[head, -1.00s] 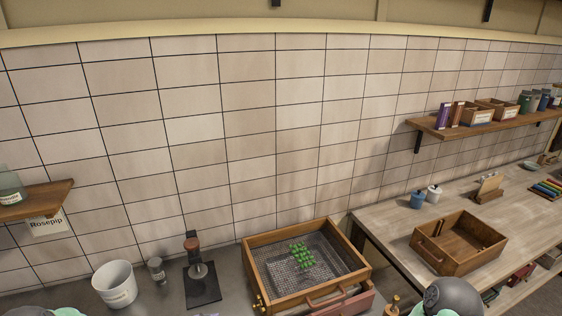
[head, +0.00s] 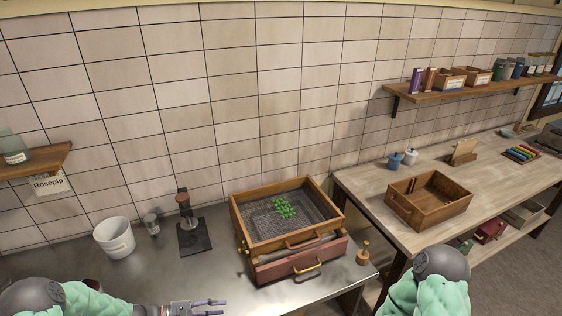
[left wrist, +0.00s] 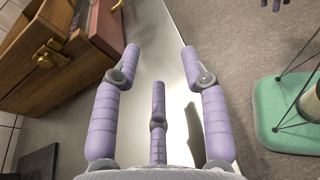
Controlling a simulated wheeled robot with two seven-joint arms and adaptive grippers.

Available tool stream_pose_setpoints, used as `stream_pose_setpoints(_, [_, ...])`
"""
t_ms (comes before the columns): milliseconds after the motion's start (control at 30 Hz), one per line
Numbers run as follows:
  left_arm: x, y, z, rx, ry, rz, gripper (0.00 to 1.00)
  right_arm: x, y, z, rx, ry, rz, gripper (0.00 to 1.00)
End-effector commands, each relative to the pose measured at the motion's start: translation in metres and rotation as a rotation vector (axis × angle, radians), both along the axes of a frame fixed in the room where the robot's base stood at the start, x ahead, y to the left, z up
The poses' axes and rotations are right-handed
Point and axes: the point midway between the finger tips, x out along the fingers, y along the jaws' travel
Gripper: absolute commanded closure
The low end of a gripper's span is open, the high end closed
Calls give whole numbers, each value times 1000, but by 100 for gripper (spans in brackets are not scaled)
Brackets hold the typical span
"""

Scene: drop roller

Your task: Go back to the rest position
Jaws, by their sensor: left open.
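My left gripper (head: 210,307) shows at the bottom edge of the head view, over the steel counter (head: 140,284), left of and in front of the wooden sieve box (head: 240,222). In the left wrist view, my left gripper (left wrist: 159,55) has its purple fingers spread apart, with nothing between them. The counter's edge and grey floor lie beyond them. My right arm (head: 430,284) shows at the bottom right of the head view, its gripper out of that frame. Small purple fingertips (left wrist: 276,4) at the top edge of the left wrist view look like my right gripper, mostly cut off.
Green leaves (head: 284,208) lie on the box's mesh, above a reddish drawer (head: 290,262). A white bucket (head: 113,238), a small jar (head: 152,224) and a press-like stand (head: 190,228) are to the left. A wooden-handled stamp (head: 363,252) stands right. An open wooden crate (head: 430,212) sits on the side table.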

Motion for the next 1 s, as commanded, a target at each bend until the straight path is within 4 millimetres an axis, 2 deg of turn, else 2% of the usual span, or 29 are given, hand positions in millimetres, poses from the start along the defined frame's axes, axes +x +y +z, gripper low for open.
stream_pose_setpoints(167, [-27,-19,-31,105,22,-97,56,-1,0,0,0,1,-1,60])
stream_pose_setpoints(367, [-70,-38,-77,271,24,-262,56,-1,0,0,0,1,-1,60])
stream_pose_setpoints(567, [-136,-51,-134,524,-66,-553,56,-1,0,0,0,1,-1,60])
stream_pose_setpoints(700, [-172,-51,-165,700,-226,-780,56,-1,0,0,0,1,-1,60])
stream_pose_setpoints(800, [-185,-52,-179,794,-366,-914,56,-1,0,0,0,1,-1,60])
stream_pose_setpoints(1000, [-194,-63,-190,907,-642,-1083,56,-1,0,0,0,1,-1,60])
